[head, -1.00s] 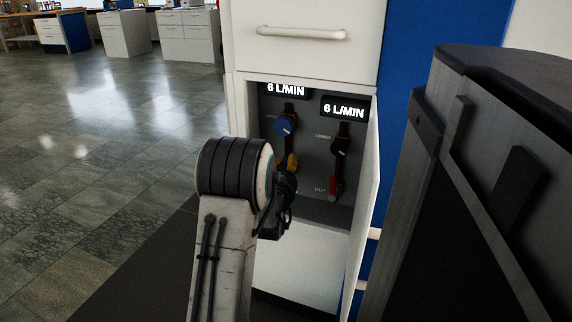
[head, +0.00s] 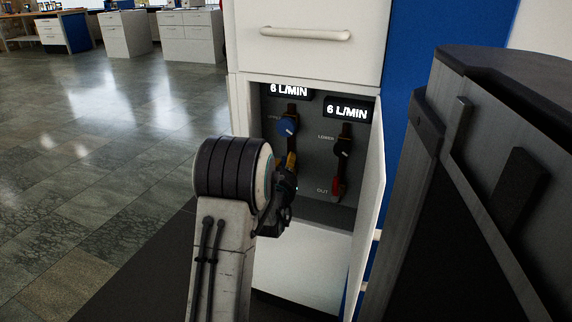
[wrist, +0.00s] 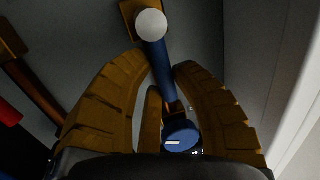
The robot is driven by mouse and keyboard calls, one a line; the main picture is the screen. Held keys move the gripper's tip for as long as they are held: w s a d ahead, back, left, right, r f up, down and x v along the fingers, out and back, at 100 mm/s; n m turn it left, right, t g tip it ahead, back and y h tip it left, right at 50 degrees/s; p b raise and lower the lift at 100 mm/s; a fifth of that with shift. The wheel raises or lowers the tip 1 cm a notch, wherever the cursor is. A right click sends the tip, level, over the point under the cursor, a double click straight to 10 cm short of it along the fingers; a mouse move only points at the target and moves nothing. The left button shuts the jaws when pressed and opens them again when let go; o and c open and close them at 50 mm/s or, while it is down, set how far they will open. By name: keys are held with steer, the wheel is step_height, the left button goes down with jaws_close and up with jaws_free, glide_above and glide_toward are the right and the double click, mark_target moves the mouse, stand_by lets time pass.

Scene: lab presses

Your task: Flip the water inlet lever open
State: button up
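The water inlet lever (wrist: 160,68) is a blue handle with a white round cap at its pivot on an orange-brown valve body. In the wrist view it lies along the pipe, between the fingers. My gripper (wrist: 155,72) is open, with orange-brown ribbed fingers on both sides of the lever; gaps show, and I see no clear contact. In the head view my gripper (head: 285,188) is at the cabinet opening, below the blue dial (head: 287,126), and my arm hides most of the inlet valve. The blue dial also shows in the wrist view (wrist: 181,135).
A second line with a black dial (head: 342,147) and red lever (head: 337,187) is to the right. The open white cabinet door (head: 370,190) bounds the right side, the drawer (head: 305,45) the top. A dark grey unit (head: 470,160) stands at the right.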

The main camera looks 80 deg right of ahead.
steer(key=o, duration=0.5)
steer(key=shift+a, duration=0.1)
steer(key=shift+w+a+r, duration=0.1)
steer(key=shift+w+a, duration=0.05)
steer(key=shift+a, duration=3.5)
